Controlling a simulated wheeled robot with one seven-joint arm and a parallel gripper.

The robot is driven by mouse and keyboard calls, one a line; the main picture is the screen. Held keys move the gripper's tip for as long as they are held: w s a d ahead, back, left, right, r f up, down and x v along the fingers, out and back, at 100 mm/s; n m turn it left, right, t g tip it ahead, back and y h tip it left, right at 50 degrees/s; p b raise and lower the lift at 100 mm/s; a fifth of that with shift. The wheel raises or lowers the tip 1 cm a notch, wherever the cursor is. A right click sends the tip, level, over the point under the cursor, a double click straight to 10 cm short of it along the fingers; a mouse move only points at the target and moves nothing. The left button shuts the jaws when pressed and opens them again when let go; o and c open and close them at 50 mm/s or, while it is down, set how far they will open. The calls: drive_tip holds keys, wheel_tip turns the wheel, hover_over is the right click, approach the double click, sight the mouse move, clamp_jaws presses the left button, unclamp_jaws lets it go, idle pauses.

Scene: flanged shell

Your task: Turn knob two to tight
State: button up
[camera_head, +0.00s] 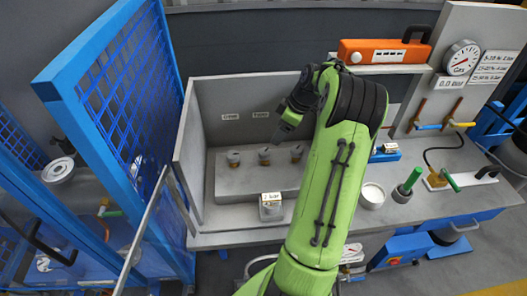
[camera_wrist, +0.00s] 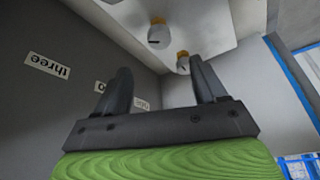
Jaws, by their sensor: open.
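Three small knobs stand in a row on a grey block in the head view. Knob two (camera_head: 264,155) is the middle one, below the second wall label (camera_head: 261,114). My gripper (camera_head: 286,128) is above the block, up and right of knob two, and apart from it. In the wrist view my gripper (camera_wrist: 163,86) is open, with nothing between its fingers. Two knobs show beyond the fingers there; the nearer one (camera_wrist: 158,34), with a dark mark on its face, seems to be knob two. The "three" label (camera_wrist: 47,65) is clear; a finger partly covers the middle label.
Grey side walls (camera_head: 189,160) enclose the block. A small labelled box (camera_head: 271,205) stands in front of it. A blue mesh fence (camera_head: 115,100) is at left. A white bowl (camera_head: 372,195) and green-handled tool (camera_head: 408,186) stand at right.

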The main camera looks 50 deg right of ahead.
sight(266, 152)
drive_tip(key=x, duration=1.1)
drive_tip(key=shift+d+f+b, duration=0.1)
drive_tip(key=shift+f+b, duration=0.2)
drive_tip(key=shift+c, duration=0.5)
drive_tip(key=c, duration=1)
